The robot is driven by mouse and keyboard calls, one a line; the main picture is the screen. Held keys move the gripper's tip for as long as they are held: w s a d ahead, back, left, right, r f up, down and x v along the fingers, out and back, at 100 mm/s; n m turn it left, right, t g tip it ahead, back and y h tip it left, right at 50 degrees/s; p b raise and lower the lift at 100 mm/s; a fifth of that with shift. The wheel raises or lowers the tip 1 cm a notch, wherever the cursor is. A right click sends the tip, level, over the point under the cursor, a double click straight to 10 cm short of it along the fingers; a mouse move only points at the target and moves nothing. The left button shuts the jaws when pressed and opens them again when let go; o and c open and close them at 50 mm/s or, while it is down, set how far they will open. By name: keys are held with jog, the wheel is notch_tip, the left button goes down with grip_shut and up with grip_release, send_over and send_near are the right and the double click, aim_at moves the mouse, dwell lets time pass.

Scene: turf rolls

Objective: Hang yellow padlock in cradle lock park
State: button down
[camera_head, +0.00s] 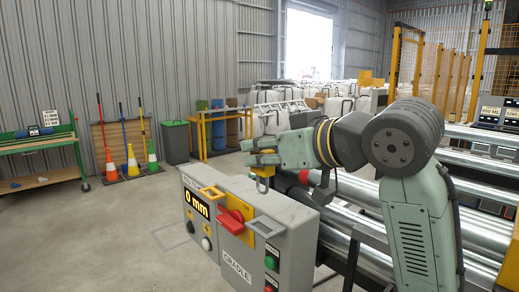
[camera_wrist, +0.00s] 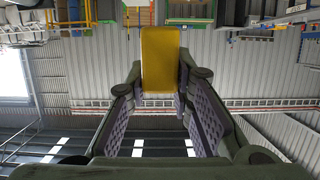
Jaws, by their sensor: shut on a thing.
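The yellow padlock (camera_wrist: 160,58) is between the two finger pads of my gripper (camera_wrist: 160,90) in the wrist view, its body pointing away from the palm. In the head view my gripper (camera_head: 264,160) is shut on the padlock (camera_head: 263,171), above the grey control boxes and apart from them. The box marked CRADLE (camera_head: 237,265) carries a red rotary handle (camera_head: 231,222) on a yellow plate (camera_head: 268,226). I cannot tell which fitting is the cradle lock park.
The left box has a display (camera_head: 197,204) reading 0 mm. The CRADLE box has a green button (camera_head: 270,262). Large metal rollers (camera_head: 375,195) lie behind and right of the boxes. Open concrete floor (camera_head: 110,235) is at left, with traffic cones (camera_head: 132,160) and a green bench (camera_head: 40,150) beyond.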

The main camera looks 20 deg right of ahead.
aim_at(268, 182)
jog(key=shift+r, duration=0.1)
jog(key=shift+f+b, duration=2.1)
jog(key=shift+f, duration=0.9)
jog(key=shift+f+b, duration=1.55)
jog(key=shift+f, duration=0.95)
jog(key=c, duration=1.3)
grip_release()
jog(key=shift+c, duration=0.2)
jog(key=shift+s, duration=0.1)
jog(key=v, duration=1.2)
